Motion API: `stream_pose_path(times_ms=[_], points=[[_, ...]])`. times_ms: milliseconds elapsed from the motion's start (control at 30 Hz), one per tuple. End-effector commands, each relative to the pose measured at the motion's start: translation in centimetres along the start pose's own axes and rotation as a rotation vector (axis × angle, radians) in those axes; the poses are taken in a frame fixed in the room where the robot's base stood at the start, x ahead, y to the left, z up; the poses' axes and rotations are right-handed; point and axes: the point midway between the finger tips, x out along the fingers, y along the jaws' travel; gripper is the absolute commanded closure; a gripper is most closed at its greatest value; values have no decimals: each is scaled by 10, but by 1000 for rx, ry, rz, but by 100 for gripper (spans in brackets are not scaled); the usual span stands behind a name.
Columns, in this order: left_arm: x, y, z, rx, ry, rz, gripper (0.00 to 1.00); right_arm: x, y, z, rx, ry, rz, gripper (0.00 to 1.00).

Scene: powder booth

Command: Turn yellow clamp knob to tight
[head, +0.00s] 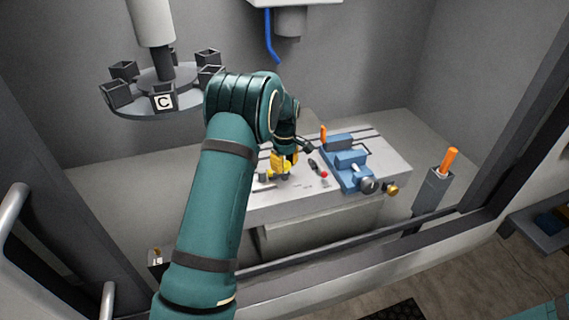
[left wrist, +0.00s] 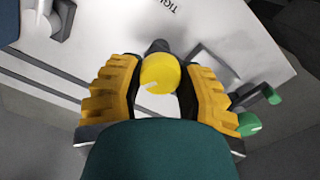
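The yellow clamp knob (left wrist: 160,72) shows in the left wrist view as a round yellow cap with a short pale mark on its lower left part. My left gripper (left wrist: 163,88) has its two yellow-padded fingers on either side of the knob. Narrow gaps show between the pads and the knob, so the gripper looks open around it. Partly cut-off lettering, "TIG", is on the pale plate above the knob in that view. In the head view my left gripper (head: 284,162) is low over the bench, with its wrist hiding part of the knob area. My right gripper is not in view.
A blue vise (head: 345,160) stands on the pale bench (head: 392,160), right of my gripper. A red-topped control (head: 324,175) is between them. An orange handle (head: 450,160) stands in a grey holder (head: 432,194) farther right. A carousel (head: 150,98) hangs at upper left.

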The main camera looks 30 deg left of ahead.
Motion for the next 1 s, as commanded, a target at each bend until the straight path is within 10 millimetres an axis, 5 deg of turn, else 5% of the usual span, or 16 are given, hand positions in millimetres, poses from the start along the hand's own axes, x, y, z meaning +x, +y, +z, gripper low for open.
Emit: stream_pose_path(times_ms=[467,1000], points=[[0,0,-1,105,2,1,100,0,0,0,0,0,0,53],[0,1,-2,582,4,1,100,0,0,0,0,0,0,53]])
